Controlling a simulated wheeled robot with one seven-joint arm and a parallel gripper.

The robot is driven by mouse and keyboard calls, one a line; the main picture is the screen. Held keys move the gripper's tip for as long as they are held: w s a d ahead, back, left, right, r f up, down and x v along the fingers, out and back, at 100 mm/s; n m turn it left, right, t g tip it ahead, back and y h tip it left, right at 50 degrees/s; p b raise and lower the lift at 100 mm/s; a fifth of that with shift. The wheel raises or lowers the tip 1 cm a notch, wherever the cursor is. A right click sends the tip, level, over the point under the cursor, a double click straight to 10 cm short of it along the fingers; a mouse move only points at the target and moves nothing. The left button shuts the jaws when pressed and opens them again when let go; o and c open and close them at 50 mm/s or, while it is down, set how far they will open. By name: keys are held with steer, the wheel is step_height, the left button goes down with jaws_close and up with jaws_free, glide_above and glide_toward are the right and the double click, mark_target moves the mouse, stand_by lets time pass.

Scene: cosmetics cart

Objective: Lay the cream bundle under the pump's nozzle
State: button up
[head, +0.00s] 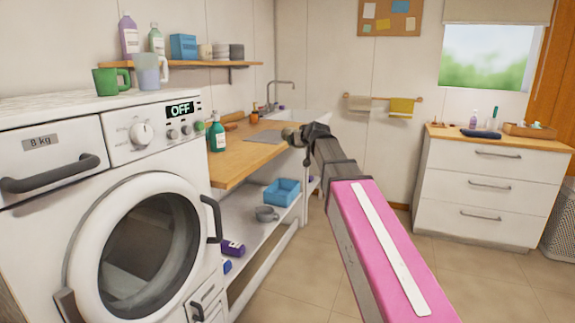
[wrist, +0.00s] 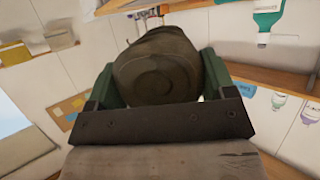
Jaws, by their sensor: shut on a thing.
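My gripper (head: 303,132) is shut on a rolled, brownish bundle, which looks like the cream bundle in shade (wrist: 157,68). In the wrist view the roll's spiral end faces the camera, between the two green fingers. In the head view the bundle (head: 291,135) shows small at the arm's far end, in front of the counter and sink. A lilac pump bottle (head: 473,118) stands upright on the white drawer unit at right, well apart from my gripper. Its nozzle is too small to make out clearly. An amber pump bottle (head: 255,113) stands near the sink.
The drawer unit (head: 487,190) also holds a dark blue roll (head: 483,133), a green bottle (head: 494,117) and a wooden tray (head: 530,130). A green bottle (head: 217,136) stands on the wooden counter (head: 237,157) beside the washing machine (head: 120,235). The floor before the drawers is clear.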

steer(key=s+d+m+h, duration=0.1)
steer(key=d+m+h, duration=0.3)
steer(key=d, duration=1)
steer(key=shift+s+d+r+t+h, duration=0.2)
steer(key=shift+r+t+h, duration=0.1)
steer(key=shift+r+t, duration=0.15)
